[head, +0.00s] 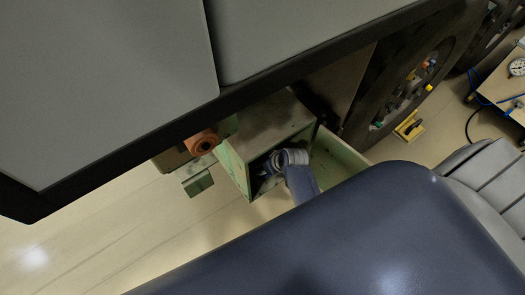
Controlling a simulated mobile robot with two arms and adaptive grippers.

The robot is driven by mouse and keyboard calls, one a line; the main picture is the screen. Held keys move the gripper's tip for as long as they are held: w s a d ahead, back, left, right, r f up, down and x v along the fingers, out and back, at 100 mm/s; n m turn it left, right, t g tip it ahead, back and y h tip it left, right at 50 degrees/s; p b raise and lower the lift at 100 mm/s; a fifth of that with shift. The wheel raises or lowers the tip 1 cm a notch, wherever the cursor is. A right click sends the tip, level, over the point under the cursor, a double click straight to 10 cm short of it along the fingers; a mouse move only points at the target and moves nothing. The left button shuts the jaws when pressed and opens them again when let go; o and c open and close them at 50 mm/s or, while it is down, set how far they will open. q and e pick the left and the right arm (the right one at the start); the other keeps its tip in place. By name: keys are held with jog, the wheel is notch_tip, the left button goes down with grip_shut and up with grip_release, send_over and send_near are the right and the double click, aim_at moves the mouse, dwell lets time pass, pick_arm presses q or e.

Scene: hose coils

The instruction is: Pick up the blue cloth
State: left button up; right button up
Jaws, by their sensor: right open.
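The green metal box (232,165) under the vehicle stands open on its front. My right gripper (267,170) is small and dark at the mouth of this box, with its wrist coming in from the lower right. It is open, and I see nothing clearly held between its fingers. I cannot make out the blue cloth; the inside of the box is dark and partly covered by my gripper and wrist. My left gripper is not in view.
The box's green door (337,158) hangs open to the right. A large wheel (413,75) and a yellow chock (409,126) stand beyond it. An orange-brown round fitting (203,142) juts out left of the box. Grey vehicle panels (110,90) overhang above. Floor at lower left is clear.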

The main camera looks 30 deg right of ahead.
jog(key=shift+w+f, duration=0.25)
jog(key=shift+f, duration=0.15)
jog(key=c, duration=1.1)
jog(key=shift+c, duration=0.2)
